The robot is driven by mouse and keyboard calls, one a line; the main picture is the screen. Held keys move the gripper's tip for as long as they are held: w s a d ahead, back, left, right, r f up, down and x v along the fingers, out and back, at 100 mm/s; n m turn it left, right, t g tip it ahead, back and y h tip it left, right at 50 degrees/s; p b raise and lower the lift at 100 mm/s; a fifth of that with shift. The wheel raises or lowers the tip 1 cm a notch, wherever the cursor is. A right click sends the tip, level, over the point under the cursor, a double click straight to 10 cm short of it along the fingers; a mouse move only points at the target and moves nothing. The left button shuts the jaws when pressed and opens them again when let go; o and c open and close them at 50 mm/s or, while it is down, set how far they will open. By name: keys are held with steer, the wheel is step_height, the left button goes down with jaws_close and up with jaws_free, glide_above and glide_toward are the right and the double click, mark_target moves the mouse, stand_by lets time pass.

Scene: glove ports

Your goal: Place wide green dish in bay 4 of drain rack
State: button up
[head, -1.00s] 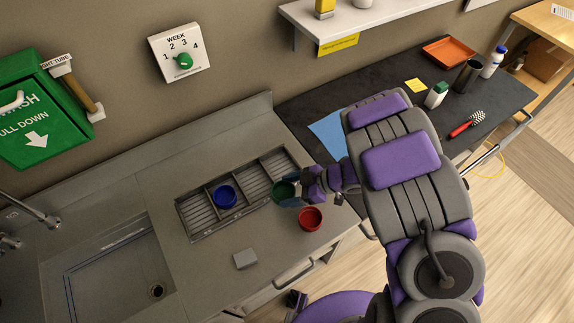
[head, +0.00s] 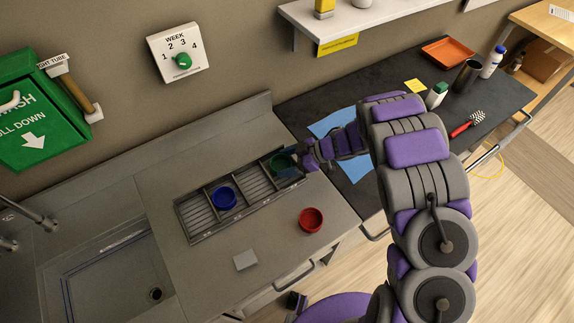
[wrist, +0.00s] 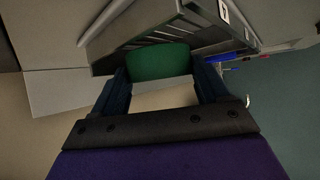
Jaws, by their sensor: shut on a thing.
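The wide green dish (head: 282,163) is at the far right end of the drain rack (head: 193,229) in the head view. My gripper (head: 296,165) is shut on its right side. In the wrist view the green dish (wrist: 158,61) sits between my gripper's fingers (wrist: 160,80), with the rack's slats (wrist: 165,28) just beyond it. The dish appears over the right end bay. I cannot tell whether it touches the rack floor. A bay label reading 4 (wrist: 223,11) is partly visible on the rack's edge.
A blue dish (head: 223,198) sits in a middle bay of the rack. A red dish (head: 311,220) and a grey block (head: 245,260) stand on the counter in front. The sink (head: 115,275) is at left. A blue sheet (head: 335,122) lies at right.

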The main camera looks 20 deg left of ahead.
step_height(320, 180, down, 2)
steer(key=shift+f, duration=0.1)
steer(key=o, duration=0.7)
steer(key=shift+o, duration=0.2)
steer(key=p+v, duration=0.1)
steer(key=v, duration=1.1)
